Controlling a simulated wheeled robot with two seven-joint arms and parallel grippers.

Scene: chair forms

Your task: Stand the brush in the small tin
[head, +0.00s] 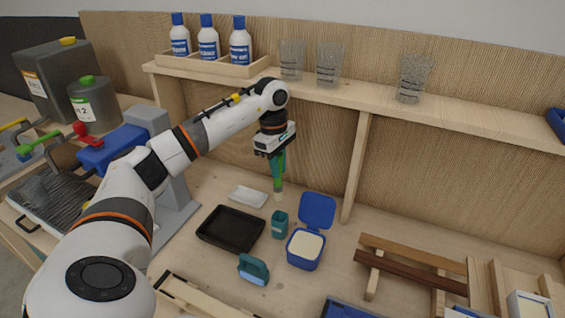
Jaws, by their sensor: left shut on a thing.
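My left gripper (277,158) is shut on the green-handled brush (278,184). The brush hangs about upright with its pale tip pointing down. A small teal tin (280,226) stands on the bench just below the brush tip in the picture, and the tip looks apart from it. The fingers partly cover the upper part of the brush. My right gripper is not in view.
A blue tub (304,262) with its lid open and pale contents stands right of the tin. A black tray (231,229) lies left, a white dish (248,196) behind it, a teal-handled block (254,269) in front. Wooden strips (410,265) lie right. A shelf (350,99) runs above.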

